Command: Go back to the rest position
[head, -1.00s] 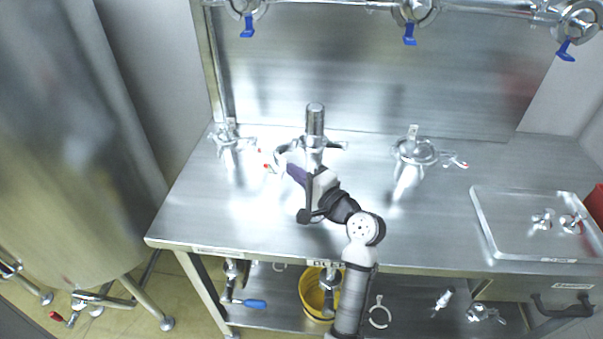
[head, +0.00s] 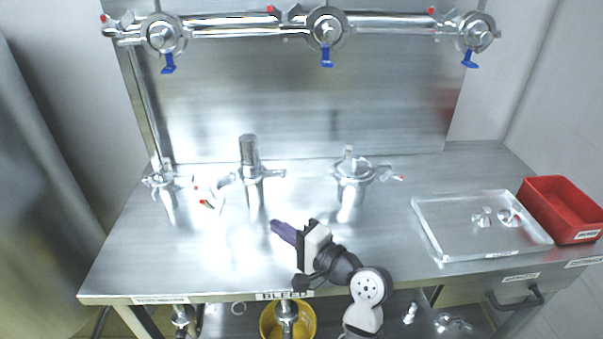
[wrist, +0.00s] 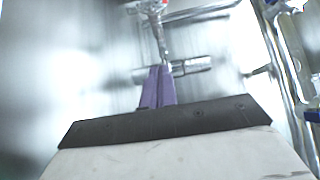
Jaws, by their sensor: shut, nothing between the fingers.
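My gripper (head: 275,226) is in the head view above the front middle of the steel table (head: 120,265). Its purple fingers are shut together with nothing between them. The fingers also show in the wrist view (wrist: 157,87), pointing toward a steel cylinder fitting (wrist: 190,67) beyond them. In the head view that upright cylinder fitting (head: 250,155) stands on the table, up and left of my gripper and apart from it.
Clamped fittings stand at left (head: 168,185) and right of centre (head: 352,175). A clear tray (head: 450,240) with small metal parts and a red bin (head: 565,205) are at right. A pipe with blue-handled valves (head: 245,24) runs along the back. A yellow bucket (head: 270,325) is below.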

